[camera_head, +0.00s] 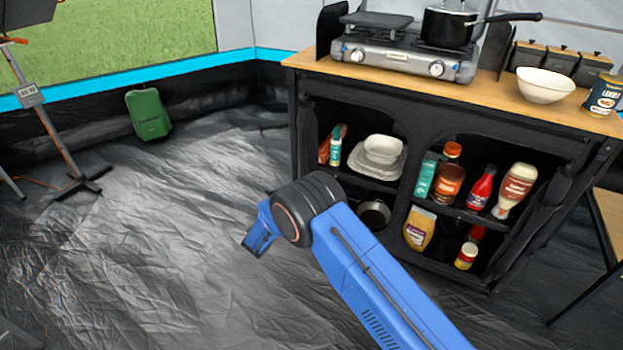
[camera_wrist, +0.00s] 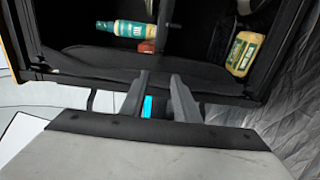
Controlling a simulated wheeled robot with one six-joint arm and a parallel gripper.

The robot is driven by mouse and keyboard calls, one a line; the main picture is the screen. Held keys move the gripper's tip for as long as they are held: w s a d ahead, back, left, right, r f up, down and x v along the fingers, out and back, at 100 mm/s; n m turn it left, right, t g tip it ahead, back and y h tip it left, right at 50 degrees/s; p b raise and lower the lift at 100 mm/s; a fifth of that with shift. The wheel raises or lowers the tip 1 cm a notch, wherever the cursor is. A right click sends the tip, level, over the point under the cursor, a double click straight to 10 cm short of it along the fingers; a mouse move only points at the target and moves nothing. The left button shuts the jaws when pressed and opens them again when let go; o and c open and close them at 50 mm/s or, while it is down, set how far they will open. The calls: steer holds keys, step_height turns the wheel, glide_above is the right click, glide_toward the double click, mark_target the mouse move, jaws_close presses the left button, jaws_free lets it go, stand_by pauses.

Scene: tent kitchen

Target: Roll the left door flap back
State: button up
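I cannot make out the left door flap in either view. An opening onto green grass (camera_head: 120,40) shows at the upper left of the head view, above a cyan band. I cannot tell whether it is a doorway or a window. My gripper (camera_wrist: 160,80) shows in the wrist view with its two dark fingers apart and nothing visibly held between them. A small cyan patch shows between the fingers lower down. In the head view my blue arm reaches over the floor in front of the kitchen unit, and the fingers are hidden.
The black kitchen unit (camera_head: 340,95) stands right of centre, with a stove (camera_head: 405,50), a pot (camera_head: 448,27) and a white bowl (camera_head: 545,85) on top. A green case (camera_head: 148,114) stands by the wall. A stand (camera_head: 60,145) is at the left. Floor between is clear.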

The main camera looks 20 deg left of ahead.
steer(key=w+d, duration=0.1)
steer(key=w, duration=1.3)
steer(key=shift+w, duration=0.4)
jaws_close()
